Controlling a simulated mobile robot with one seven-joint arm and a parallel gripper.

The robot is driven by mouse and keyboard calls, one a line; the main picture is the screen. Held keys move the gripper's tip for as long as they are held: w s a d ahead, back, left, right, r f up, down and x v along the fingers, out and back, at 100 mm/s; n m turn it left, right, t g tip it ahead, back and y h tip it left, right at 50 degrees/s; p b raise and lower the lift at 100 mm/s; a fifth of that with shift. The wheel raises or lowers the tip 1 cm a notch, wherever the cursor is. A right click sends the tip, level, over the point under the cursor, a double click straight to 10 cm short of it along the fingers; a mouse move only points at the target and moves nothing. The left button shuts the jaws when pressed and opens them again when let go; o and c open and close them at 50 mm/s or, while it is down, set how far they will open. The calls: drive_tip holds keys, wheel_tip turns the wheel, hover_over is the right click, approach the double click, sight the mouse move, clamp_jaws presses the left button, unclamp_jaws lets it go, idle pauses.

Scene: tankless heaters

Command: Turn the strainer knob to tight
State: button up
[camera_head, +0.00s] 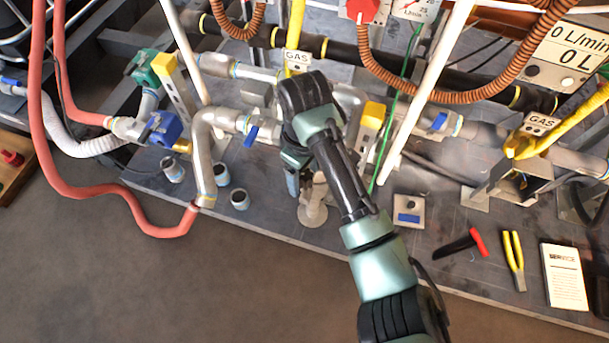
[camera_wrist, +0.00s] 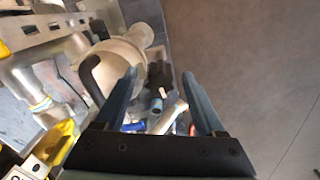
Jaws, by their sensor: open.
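A pale beige strainer body (camera_head: 313,212) stands at the platform's front edge, below my arm in the head view. In the wrist view a pale rounded strainer part (camera_wrist: 120,62) lies just beyond and left of my fingers, with a dark curved piece (camera_wrist: 91,78) on its left side. I cannot tell which part is the knob, nor its setting. My gripper (camera_wrist: 160,76) is open, its two dark fingers spread with nothing held between them. The left fingertip overlaps the pale part's edge in view; contact cannot be told. In the head view my arm hides much of the strainer.
Pipes with blue valve handles (camera_head: 251,135) and yellow blocks (camera_head: 374,112) crowd both sides. Loose grey fittings (camera_head: 240,199) stand left of the strainer. The floor in front is clear.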

drive_tip(key=shift+f, duration=0.1)
clamp_jaws()
idle(0.3)
